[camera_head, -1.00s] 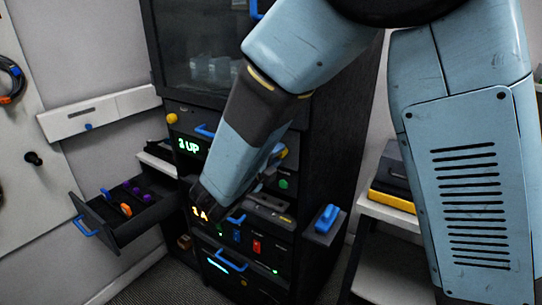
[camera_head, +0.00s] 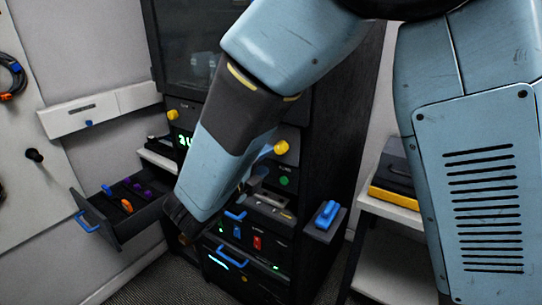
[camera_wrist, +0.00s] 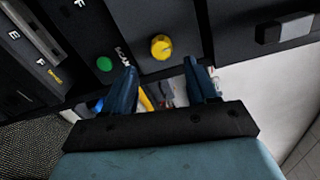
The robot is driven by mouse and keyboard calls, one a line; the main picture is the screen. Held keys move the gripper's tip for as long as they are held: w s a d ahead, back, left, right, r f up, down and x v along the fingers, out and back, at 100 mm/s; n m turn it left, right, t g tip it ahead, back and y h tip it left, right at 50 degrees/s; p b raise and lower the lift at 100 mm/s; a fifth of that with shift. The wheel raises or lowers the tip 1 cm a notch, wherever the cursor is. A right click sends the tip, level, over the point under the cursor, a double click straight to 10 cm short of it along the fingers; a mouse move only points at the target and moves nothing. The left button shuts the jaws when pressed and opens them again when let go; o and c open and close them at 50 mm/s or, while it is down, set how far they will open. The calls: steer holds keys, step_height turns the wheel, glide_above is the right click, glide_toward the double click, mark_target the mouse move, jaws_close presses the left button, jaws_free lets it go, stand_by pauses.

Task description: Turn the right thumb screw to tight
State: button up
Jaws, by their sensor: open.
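The right thumb screw, a yellow knob (camera_head: 281,147), sits on the dark cabinet front above a green round button (camera_head: 284,180). In the wrist view the yellow knob (camera_wrist: 161,47) lies just beyond and between my two blue fingers. My gripper (camera_wrist: 164,78) is open, with nothing between the fingertips that I can make out, and appears apart from the knob. In the head view my forearm hides most of my gripper. The left thumb screw (camera_head: 172,115), also yellow, is on the cabinet's left side. The knob's tightness cannot be read.
An open drawer (camera_head: 128,243) with orange and purple pieces juts out at the left. Blue handles (camera_head: 231,258) stick out of the lower cabinet front. A small shelf with a blue item (camera_head: 327,214) stands right of the cabinet. A yellow-and-black case (camera_head: 393,196) lies on a white shelf.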

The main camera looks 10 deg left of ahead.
steer(key=v, duration=0.7)
steer(key=shift+s, duration=0.3)
steer(key=shift+a, duration=0.1)
